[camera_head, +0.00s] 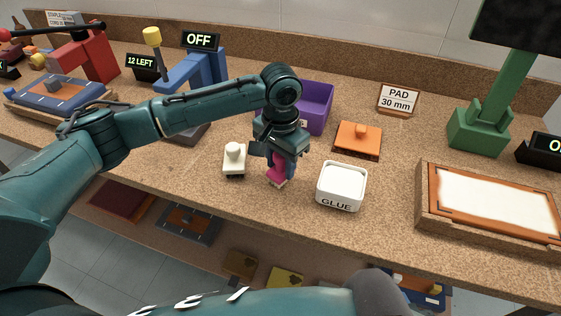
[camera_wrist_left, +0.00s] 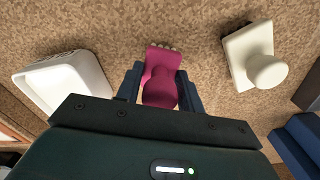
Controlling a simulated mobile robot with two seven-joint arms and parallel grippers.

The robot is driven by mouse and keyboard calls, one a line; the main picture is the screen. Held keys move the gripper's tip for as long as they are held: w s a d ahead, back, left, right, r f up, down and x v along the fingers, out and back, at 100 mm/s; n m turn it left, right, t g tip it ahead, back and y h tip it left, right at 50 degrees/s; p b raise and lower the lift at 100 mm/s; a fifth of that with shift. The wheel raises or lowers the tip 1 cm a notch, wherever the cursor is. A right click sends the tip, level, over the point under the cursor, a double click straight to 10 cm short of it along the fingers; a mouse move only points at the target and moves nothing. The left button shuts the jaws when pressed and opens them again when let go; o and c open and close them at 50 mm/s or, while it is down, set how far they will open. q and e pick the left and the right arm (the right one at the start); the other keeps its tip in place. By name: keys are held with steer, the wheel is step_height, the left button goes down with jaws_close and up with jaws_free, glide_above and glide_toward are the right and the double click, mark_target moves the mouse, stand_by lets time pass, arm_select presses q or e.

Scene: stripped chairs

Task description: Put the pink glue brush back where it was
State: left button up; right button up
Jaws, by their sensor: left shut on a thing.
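The pink glue brush (camera_head: 277,174) is between the fingers of my left gripper (camera_head: 281,166), which is shut on it. In the head view the brush points down, with its pale bristle end at or just above the bench; I cannot tell whether it touches. The brush also shows in the left wrist view (camera_wrist_left: 161,78), between the two blue fingers of the left gripper (camera_wrist_left: 160,85). A white glue tub (camera_head: 342,184) labelled GLUE stands to its right. A cream brush-like block with a knob (camera_head: 234,159) stands to its left. My right gripper is not in view.
A purple bin (camera_head: 318,106) stands behind my gripper. An orange knobbed block (camera_head: 358,138) and a PAD 30 mm sign (camera_head: 398,98) are behind the tub. A wooden framed tray (camera_head: 495,205) is at right. The bench's front edge is close below the brush.

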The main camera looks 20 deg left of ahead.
arm_select(q)
steer(key=o, duration=0.9)
steer(key=shift+f, duration=0.1)
step_height(320, 180, up, 12)
steer(key=shift+r+p, duration=0.15)
steer(key=shift+p, duration=0.25)
